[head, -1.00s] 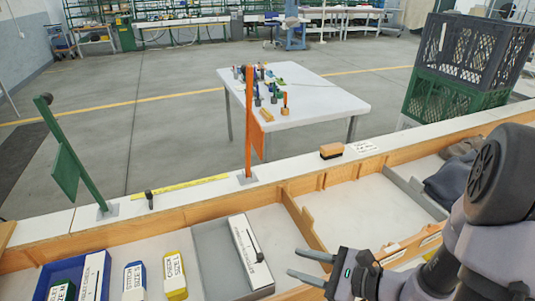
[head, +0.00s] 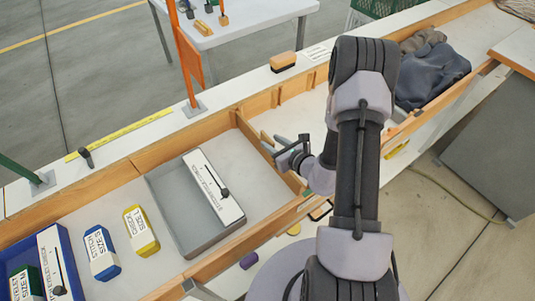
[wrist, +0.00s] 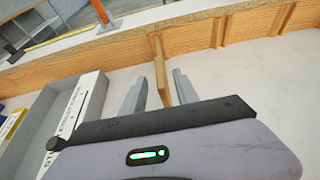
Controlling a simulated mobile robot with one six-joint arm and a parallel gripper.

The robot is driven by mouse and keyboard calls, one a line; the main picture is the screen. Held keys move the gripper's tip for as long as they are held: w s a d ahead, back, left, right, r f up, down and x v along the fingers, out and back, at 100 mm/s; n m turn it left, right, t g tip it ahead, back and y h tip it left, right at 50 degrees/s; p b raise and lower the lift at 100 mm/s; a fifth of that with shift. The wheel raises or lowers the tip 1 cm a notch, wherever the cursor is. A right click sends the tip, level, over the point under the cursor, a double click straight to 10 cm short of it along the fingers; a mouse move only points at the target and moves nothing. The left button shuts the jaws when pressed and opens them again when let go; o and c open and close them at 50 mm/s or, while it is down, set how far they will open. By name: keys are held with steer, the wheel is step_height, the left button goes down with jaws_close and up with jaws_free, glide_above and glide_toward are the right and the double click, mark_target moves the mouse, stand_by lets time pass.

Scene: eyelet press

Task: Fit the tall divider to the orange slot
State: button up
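A wooden divider (head: 248,130) stands across the long trough, just right of the grey tray. It also shows in the wrist view (wrist: 157,50), running from the back wall towards me. My gripper (head: 275,146) is at this divider, low in the trough. In the wrist view my gripper (wrist: 158,88) has its two fingers apart, one on each side of the divider's near part. I cannot tell whether either finger touches it. An orange post (head: 188,60) with an orange panel stands on the back ledge, left of the divider. No slot opening is clear at its foot.
Yellow (head: 141,231) and blue (head: 101,253) boxes lie further left. An orange-brown block (head: 283,62) sits on the ledge. Dark cloth (head: 430,75) lies in the trough at right.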

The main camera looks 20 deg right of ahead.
mark_target(261, 136)
steer(key=b+x, duration=0.1)
steer(key=x, duration=0.2)
steer(key=shift+w+f, duration=0.3)
steer(key=shift+w, duration=0.05)
jaws_close()
stand_by(1.0)
